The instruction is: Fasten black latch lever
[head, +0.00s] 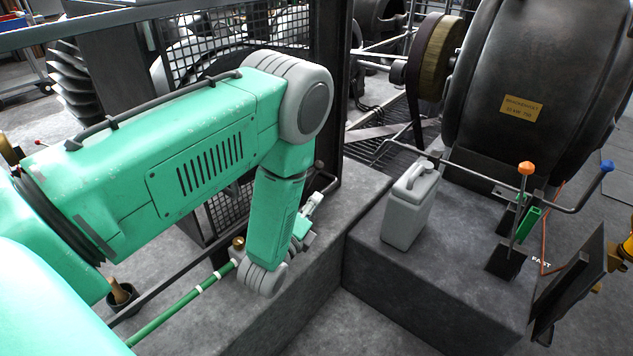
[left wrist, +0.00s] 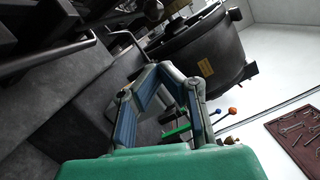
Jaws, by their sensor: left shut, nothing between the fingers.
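My left gripper (head: 313,202) is at the end of the green arm, beside the dark post of the mesh gate. It is shut and empty. In the left wrist view its two blue-padded fingers (left wrist: 153,76) meet at the tips. A thin dark lever with a round knob (head: 318,165) shows just behind the gripper against the post. It may be the black latch lever, but I cannot tell for certain. Its lower part is hidden by my gripper, and I cannot tell whether they touch. My right gripper is in neither view.
A grey jerrycan (head: 411,206) stands on the concrete block to the right. Levers with orange (head: 526,168) and blue (head: 606,166) knobs rise beyond it, before a large dark machine drum (head: 540,85). A green rod (head: 185,301) slants below my forearm. The mesh gate (head: 240,50) stands behind it.

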